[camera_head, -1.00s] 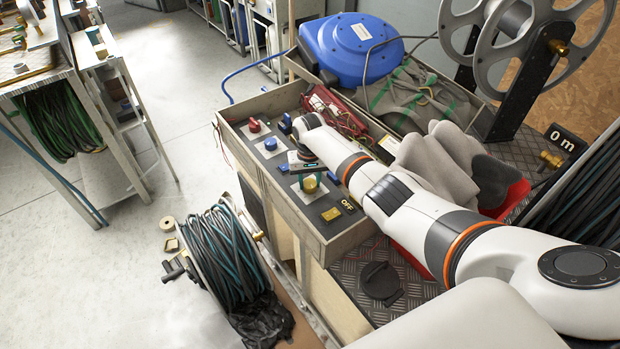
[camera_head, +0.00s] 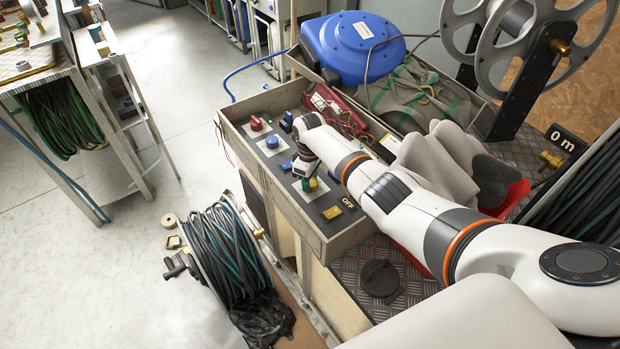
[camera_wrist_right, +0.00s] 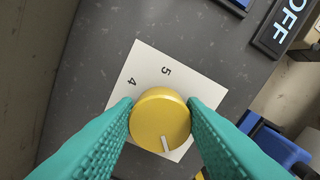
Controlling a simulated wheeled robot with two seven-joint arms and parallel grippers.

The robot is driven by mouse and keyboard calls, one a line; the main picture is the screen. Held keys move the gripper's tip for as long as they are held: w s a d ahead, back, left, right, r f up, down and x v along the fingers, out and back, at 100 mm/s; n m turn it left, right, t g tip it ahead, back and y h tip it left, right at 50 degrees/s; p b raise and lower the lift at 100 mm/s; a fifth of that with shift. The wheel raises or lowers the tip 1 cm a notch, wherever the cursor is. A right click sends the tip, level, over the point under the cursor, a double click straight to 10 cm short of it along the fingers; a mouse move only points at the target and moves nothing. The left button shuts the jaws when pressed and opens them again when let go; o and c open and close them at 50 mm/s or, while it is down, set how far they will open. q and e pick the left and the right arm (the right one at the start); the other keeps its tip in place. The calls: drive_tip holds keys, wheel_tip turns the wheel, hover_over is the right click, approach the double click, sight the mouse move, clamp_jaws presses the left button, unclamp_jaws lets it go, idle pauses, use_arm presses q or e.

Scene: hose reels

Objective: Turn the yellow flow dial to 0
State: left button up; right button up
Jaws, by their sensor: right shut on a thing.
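The yellow flow dial (camera_wrist_right: 160,112) sits on a white square plate (camera_wrist_right: 195,82) in the right wrist view. The digits 4 and 5 show on the plate; other marks are hidden by the dial and fingers. The dial's white pointer line is at its lower edge, a little right of centre, away from the 4 and 5. My right gripper (camera_wrist_right: 160,122) is shut on the dial, one teal finger on each side. In the head view my right gripper (camera_head: 309,182) is down at the panel and mostly hides the dial. My left gripper is not in view.
Grey gloves (camera_head: 430,160) lie beside my right arm. A hose reel (camera_head: 228,255) stands on the floor.

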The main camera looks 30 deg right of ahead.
drive_tip(key=n, duration=0.4)
drive_tip(key=shift+s+n, duration=0.1)
drive_tip(key=shift+n, duration=0.2)
drive_tip(key=n, duration=0.4)
drive_tip(key=shift+a+n, duration=0.1)
drive_tip(key=shift+n, duration=0.2)
drive_tip(key=o, duration=1)
wheel_tip(320, 180, up, 12)
drive_tip(key=shift+s, duration=0.1)
idle(0.5)
